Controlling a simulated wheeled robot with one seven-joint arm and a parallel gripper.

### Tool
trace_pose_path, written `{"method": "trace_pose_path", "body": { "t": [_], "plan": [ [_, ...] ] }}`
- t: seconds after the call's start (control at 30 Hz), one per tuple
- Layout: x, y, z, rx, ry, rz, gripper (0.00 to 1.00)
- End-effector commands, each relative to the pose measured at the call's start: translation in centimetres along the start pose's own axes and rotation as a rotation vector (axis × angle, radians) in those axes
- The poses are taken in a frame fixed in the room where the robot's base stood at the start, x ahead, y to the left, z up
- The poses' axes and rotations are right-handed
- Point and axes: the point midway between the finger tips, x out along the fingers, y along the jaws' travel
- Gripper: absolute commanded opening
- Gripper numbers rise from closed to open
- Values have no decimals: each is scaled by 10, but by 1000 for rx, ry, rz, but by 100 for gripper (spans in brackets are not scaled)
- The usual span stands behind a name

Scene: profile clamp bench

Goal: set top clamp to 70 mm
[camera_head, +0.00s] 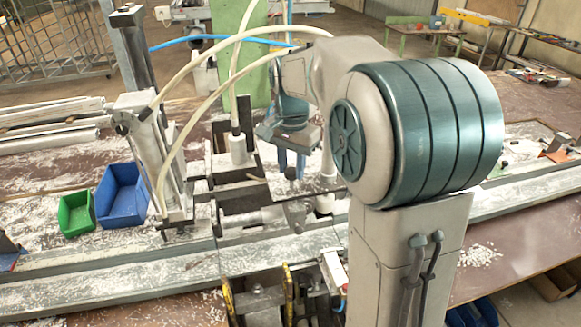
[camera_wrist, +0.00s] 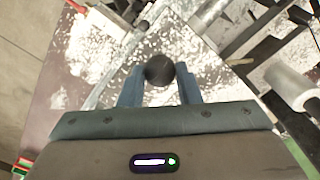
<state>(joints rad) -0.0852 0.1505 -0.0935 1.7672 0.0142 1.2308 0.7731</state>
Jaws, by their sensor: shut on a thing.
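My gripper (camera_wrist: 160,82) has its two blue fingers on either side of a dark round knob (camera_wrist: 159,68) in the wrist view and is shut on it. In the head view my gripper (camera_head: 291,170) points down among the clamp parts in the middle of the bench. A clamp frame of dark bars with a pale cylinder (camera_head: 238,150) stands just left of my gripper. A similar pale cylinder (camera_wrist: 291,88) lies to the right in the wrist view. I cannot read any scale or clamp setting.
A blue bin (camera_head: 108,202) and a green bin (camera_head: 65,218) stand at the left. A tall grey clamp unit (camera_head: 150,150) with hoses stands beside them. A long metal rail (camera_head: 120,275) crosses the front. White chips litter the bench. My arm hides the middle right.

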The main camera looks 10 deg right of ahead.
Motion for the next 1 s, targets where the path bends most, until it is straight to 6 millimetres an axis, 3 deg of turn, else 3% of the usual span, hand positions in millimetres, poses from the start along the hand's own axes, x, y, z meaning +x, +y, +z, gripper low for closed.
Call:
{"method": "trace_pose_path", "body": {
  "t": [0.23,0.27,0.3,0.33,0.7,0.87,1.0],
  "plan": [
    [-6,-1,-1,0,10,-11,0],
    [-7,-1,-1,0,10,-11,38],
    [-6,-1,-1,0,10,-11,49],
    [-6,-1,-1,0,9,-11,52],
    [-9,-1,-1,0,7,-8,52],
    [-34,-1,-1,0,10,-10,52],
    [-66,-1,-1,0,10,-11,52]
  ]
}}
